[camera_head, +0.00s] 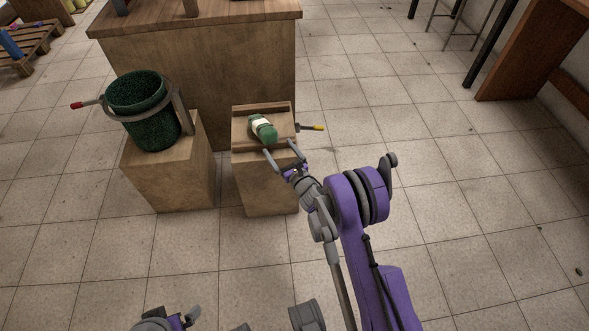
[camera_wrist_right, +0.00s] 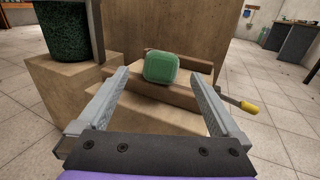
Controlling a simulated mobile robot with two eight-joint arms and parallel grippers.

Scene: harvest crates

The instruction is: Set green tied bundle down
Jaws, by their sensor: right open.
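The green tied bundle (camera_head: 267,133) is green with a pale band around it and lies on top of the right wooden block (camera_head: 262,180). My right gripper (camera_head: 281,156) is open and just in front of the bundle, with nothing between its fingers. In the right wrist view the bundle (camera_wrist_right: 161,67) shows beyond the spread fingertips of the right gripper (camera_wrist_right: 163,82), apart from them. Of my left arm only a part shows at the bottom edge of the head view; its gripper fingers cannot be made out.
A dark green bucket (camera_head: 142,115) in a grey ring with a red-tipped handle stands on the left wooden block (camera_head: 170,175). A yellow-tipped handle (camera_head: 314,127) sticks out right of the bundle's block. A wooden counter (camera_head: 200,75) stands behind.

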